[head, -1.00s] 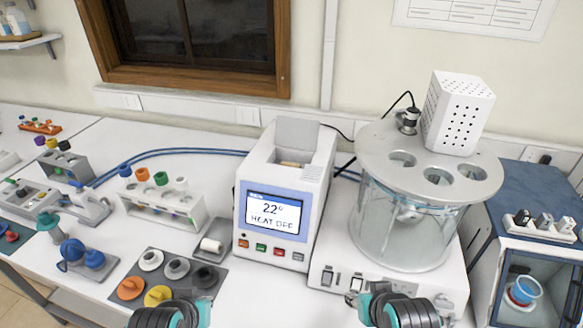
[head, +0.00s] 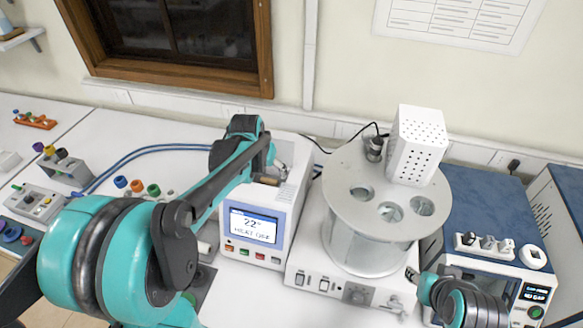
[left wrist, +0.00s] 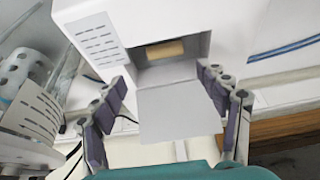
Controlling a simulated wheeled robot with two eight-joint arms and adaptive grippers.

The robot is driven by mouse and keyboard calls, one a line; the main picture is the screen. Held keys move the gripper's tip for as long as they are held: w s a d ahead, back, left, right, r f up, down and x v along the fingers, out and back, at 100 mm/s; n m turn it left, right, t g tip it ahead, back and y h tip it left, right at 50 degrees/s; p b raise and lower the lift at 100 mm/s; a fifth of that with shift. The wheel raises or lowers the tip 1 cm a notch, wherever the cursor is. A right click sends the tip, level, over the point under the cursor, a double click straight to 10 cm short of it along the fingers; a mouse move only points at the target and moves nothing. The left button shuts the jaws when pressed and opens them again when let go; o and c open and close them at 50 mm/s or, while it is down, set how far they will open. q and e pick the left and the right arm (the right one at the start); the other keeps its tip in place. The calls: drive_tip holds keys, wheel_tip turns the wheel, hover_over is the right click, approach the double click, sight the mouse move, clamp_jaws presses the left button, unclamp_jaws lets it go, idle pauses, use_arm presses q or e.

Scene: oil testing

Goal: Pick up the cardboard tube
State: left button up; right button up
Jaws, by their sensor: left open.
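The cardboard tube (head: 268,180) is a short tan cylinder lying in the open top of the white heater unit (head: 256,250). In the left wrist view the tube (left wrist: 165,51) shows as a tan piece inside the grey recess. My left gripper (head: 282,162) is above the back of the heater's opening. Its fingers (left wrist: 165,98) are open and spread wide, with the heater's raised grey lid (left wrist: 180,110) in view between them. The fingers do not hold the tube.
A round glass bath (head: 372,225) with a holed lid stands right of the heater. A perforated white box (head: 417,147) rises on it. A blue-topped cabinet (head: 485,215) is further right. My left arm covers much of the left bench.

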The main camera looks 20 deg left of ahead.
sight(269, 180)
use_arm(q)
drive_tip(key=x, duration=0.5)
drive_tip(key=a+x, duration=0.1)
drive_tip(key=x, duration=0.1)
drive_tip(key=shift+f+b, duration=0.3)
drive_tip(key=c, duration=0.8)
